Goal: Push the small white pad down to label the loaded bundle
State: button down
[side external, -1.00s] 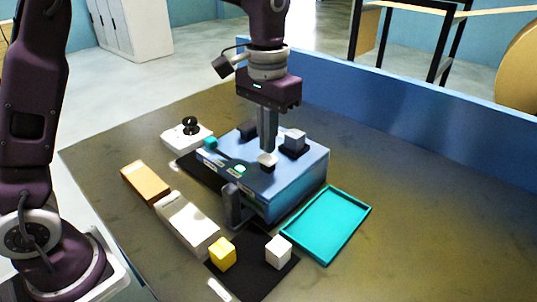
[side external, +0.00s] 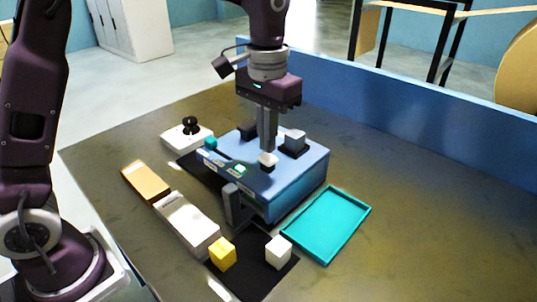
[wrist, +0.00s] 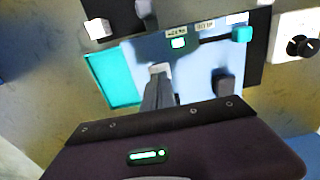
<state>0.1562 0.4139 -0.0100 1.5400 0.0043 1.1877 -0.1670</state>
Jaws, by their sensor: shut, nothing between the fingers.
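The small white pad (side external: 268,158) is on the top of the blue machine (side external: 300,175), near its front edge. My gripper (side external: 267,148) is shut and empty, pointing down with its fingertips right at the pad. I cannot tell whether they touch it. In the wrist view the pad (wrist: 160,68) shows just past the tips of my gripper (wrist: 158,78), which hide part of it. A loaded bundle cannot be made out in either view.
A grey block (side external: 295,138) stands on the machine just right of my fingers. A teal knob (side external: 211,143) and lit green button (side external: 239,169) are at its left. A teal tray (side external: 352,240) lies to the right. Yellow (side external: 222,254) and white (side external: 278,250) cubes stand in front.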

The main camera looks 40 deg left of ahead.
aim_at(268, 157)
jog(key=shift+f, duration=0.1)
dwell(0.4)
jog(key=shift+f, duration=1.55)
jog(key=shift+r, duration=3.55)
